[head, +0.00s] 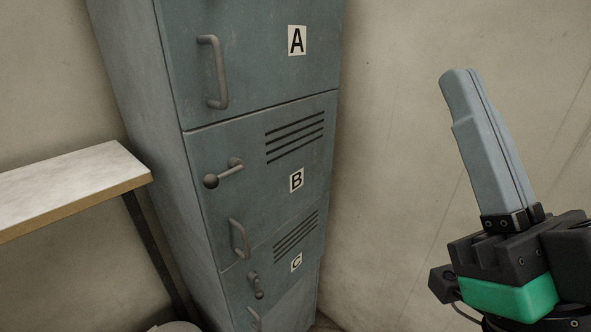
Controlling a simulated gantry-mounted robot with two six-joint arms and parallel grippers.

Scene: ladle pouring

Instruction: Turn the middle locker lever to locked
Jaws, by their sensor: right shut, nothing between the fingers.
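A grey-blue locker (150,110) stands in the corner with stacked doors labelled A, B and C. The middle door, B (215,150), has a lever (229,170) with a round knob at its lower left end, lying close to horizontal and slightly tilted. A fixed pull handle (239,239) sits below the lever on the same door. My right gripper (459,75) is at the right of the view, pointing up, its two grey fingers together and empty. It is well apart from the locker and lever. My left gripper is not in view.
Door A (265,50) above has a pull handle (217,72). Door C below has a lever (256,285) hanging roughly downward. A bench or shelf (70,185) stands at the left. The wall (390,150) between locker and right gripper is clear.

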